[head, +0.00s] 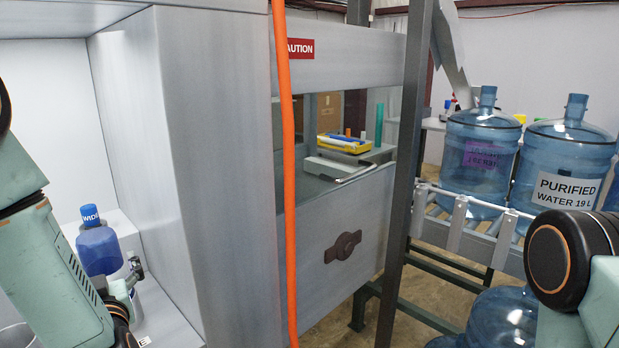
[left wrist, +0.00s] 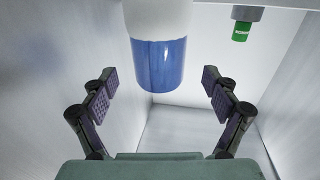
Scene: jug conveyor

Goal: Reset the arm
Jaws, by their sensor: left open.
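My left arm comes in from the left of the head view. Its gripper (head: 132,280) is inside the pale cabinet (head: 180,120), close to a blue bottle with a blue cap (head: 97,245). In the left wrist view the two fingers of this gripper (left wrist: 160,80) are spread wide apart. A white and blue cylinder (left wrist: 160,65) shows beyond and between them; I cannot tell whether anything touches it. Of my right arm only a dark round joint and a green link show at the right edge; its gripper is not in view.
Cabinet walls stand close around my left gripper. A green cap (left wrist: 240,32) shows at upper right in the wrist view. An orange hose (head: 287,180) hangs before the cabinet, and a dark post (head: 403,160) stands to its right. Large blue water jugs (head: 480,150) stand on a rack at right.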

